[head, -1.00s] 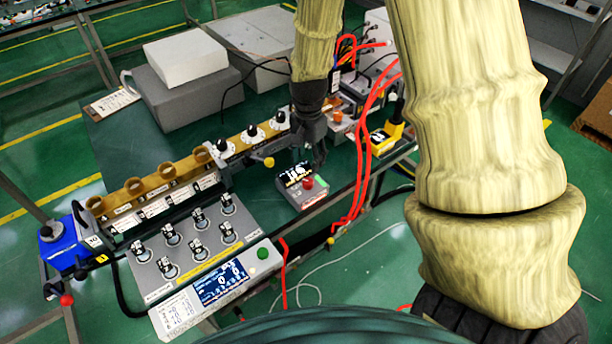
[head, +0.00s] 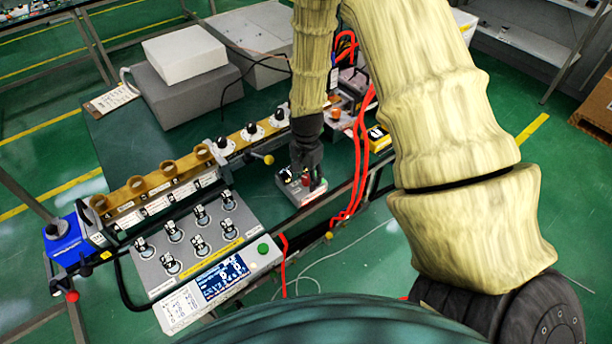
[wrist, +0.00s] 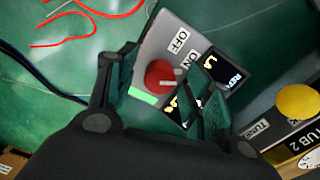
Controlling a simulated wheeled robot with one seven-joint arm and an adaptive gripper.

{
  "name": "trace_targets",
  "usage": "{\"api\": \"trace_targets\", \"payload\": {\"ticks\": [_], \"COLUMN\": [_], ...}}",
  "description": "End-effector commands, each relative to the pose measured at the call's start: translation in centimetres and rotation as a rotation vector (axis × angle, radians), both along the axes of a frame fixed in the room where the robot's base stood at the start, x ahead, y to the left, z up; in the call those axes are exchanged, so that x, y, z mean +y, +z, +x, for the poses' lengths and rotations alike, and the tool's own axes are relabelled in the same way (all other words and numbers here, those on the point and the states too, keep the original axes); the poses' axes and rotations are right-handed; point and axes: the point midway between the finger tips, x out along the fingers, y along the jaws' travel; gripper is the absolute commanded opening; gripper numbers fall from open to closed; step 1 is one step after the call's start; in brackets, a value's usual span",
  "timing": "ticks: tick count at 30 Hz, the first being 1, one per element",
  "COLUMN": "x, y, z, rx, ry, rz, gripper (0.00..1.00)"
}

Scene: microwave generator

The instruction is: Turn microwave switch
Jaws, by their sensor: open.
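The microwave generator's control box (head: 288,187) is a small grey unit on the green table, beside the tube rack. In the wrist view its grey face (wrist: 180,30) carries an OFF label, a round red knob (wrist: 160,76), a green patch (wrist: 143,95) and a dark display (wrist: 225,70) with lit digits. My gripper (head: 312,185) points down over the box. In the wrist view my open gripper (wrist: 158,90) has one finger on each side of the red knob. I cannot tell whether either finger touches it. In the head view my gripper hides much of the box.
A tube rack (head: 150,192) with white labels and black knobs lies left of the box. A panel with several metal connectors (head: 185,235) and a lit display is in front. Red cables (head: 358,165) hang close on the right. Grey boxes (head: 190,90) stand behind.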

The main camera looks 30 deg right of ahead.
Motion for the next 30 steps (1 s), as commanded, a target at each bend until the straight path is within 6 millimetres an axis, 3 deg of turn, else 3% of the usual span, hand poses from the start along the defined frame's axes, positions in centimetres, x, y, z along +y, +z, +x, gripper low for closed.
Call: {"api": "trace_targets", "payload": {"ticks": [11,13,19,30], "x": [-0.01,-0.01,-0.01,-0.02], "y": [-0.39,-0.38,-0.38,-0.37], "z": [0.03,0.03,0.03,0.0], "rx": [-0.001,-0.001,-0.001,-0.001], "ry": [0.0,0.0,0.0,0.042], "rz": [0.0,0.0,0.0,0.0], "gripper": [0.51,0.43,0.07,0.05]}}
